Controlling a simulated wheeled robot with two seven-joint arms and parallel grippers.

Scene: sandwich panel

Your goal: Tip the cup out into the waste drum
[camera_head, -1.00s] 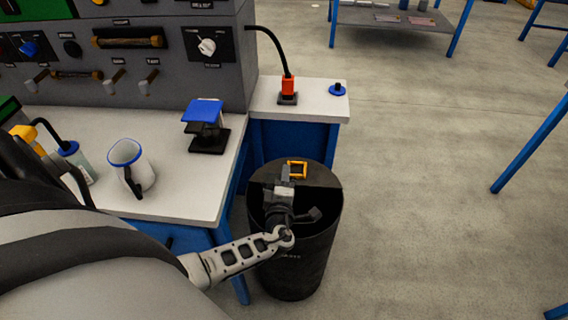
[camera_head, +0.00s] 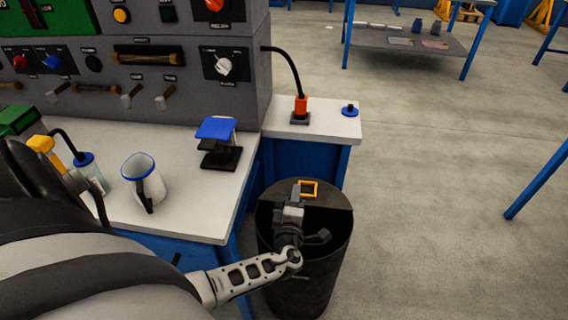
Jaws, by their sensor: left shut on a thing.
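My left gripper (camera_head: 300,201) is above the open top of the black waste drum (camera_head: 306,262), its arm coming in from the lower left. It is shut on a small square cup with an orange-yellow rim (camera_head: 308,183), which shows just beyond the fingers over the drum's back part. The gripper hides part of the cup, and its contents cannot be made out. My right gripper is not in view.
A white jug with a blue rim (camera_head: 150,187) and a blue-topped black stand (camera_head: 219,155) are on the white bench (camera_head: 193,210). A red plug (camera_head: 301,106) and blue knob (camera_head: 349,110) are on the side counter. Floor right of the drum is clear.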

